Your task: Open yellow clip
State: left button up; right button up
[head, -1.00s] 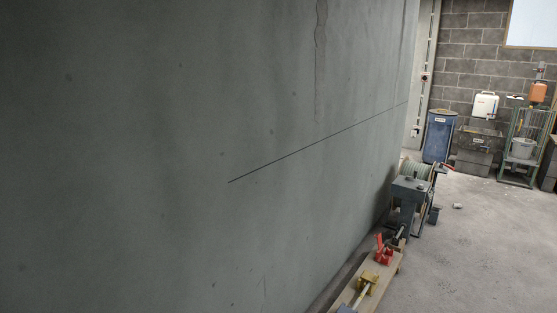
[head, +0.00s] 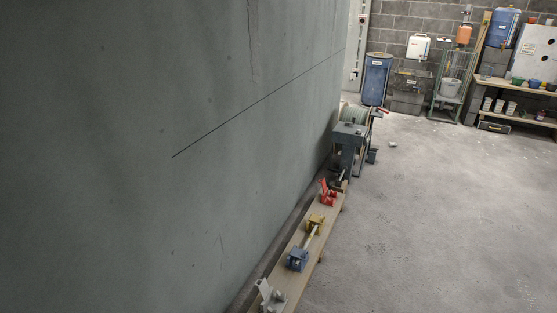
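The yellow clip (head: 316,223) sits on a long wooden board (head: 328,227) at the foot of the grey wall, between a red clip (head: 328,196) and a blue clip (head: 297,260). A pale conduit (head: 309,239) runs from the yellow clip towards the blue one. The yellow clip is too small here to tell whether it is open or closed. Neither of my grippers is in the head view.
A grey clip (head: 272,298) is on the board's near end. A reel on a stand (head: 352,137) stands beyond the board. A blue bin (head: 376,79) and shelves (head: 519,101) line the back. The concrete floor (head: 440,225) to the right is clear.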

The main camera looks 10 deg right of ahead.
aim_at(314, 218)
jog(key=i+l, duration=0.25)
jog(key=i+l+u, duration=0.1)
jog(key=i+l, duration=0.15)
jog(key=l, duration=0.2)
jog(key=i+l, duration=0.25)
jog(key=l, duration=0.15)
jog(key=j+u, duration=0.05)
